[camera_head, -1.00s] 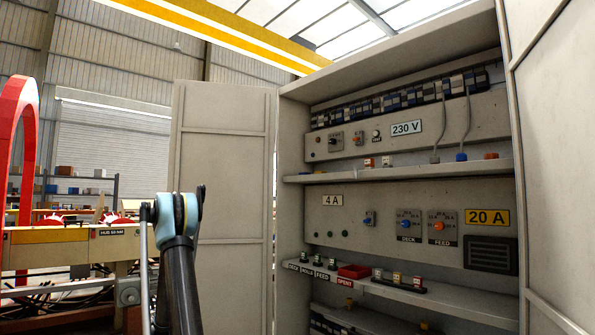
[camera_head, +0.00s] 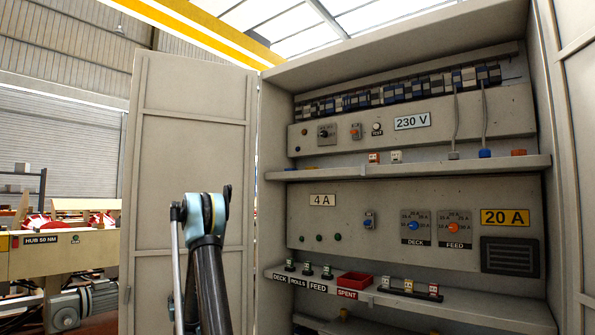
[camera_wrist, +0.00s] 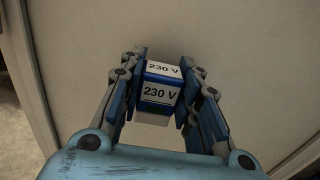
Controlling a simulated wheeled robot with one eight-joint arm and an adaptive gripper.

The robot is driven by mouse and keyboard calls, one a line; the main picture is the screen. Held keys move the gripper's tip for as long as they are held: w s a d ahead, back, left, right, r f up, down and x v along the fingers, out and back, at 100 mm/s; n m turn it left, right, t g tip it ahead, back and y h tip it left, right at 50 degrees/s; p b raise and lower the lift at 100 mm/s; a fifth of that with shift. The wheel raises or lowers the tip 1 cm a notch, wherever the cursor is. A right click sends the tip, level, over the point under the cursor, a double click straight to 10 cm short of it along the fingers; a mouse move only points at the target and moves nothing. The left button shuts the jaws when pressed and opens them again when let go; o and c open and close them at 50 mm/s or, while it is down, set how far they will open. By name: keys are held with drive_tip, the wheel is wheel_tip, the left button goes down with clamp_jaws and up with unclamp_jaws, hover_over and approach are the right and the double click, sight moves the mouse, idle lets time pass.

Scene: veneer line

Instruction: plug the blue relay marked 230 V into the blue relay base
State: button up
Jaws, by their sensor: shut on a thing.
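In the wrist view, my gripper (camera_wrist: 170,72) is shut on the relay (camera_wrist: 160,90), a small blue block with white faces marked "230 V". The relay sits between the two blue-padded fingers, in front of a plain pale panel. In the head view the gripper and relay are not visible; only my arm shows. The open cabinet stands to the right of my arm. On its upper shelf is a blue block (camera_head: 485,153) with a grey cable above it. A small blue fitting (camera_head: 369,220) is on the lower panel. I cannot tell which is the blue relay base.
The cabinet's left door (camera_head: 190,150) stands open behind my arm; its right door (camera_head: 580,140) is open at the right edge. The upper shelf (camera_head: 420,167) also carries an orange block (camera_head: 518,152). A red tray (camera_head: 355,279) and several small parts sit on the lower shelf.

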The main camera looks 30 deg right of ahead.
drive_tip(key=shift+w+d, duration=0.15)
drive_tip(key=shift+w, duration=0.1)
drive_tip(key=shift+d, duration=0.15)
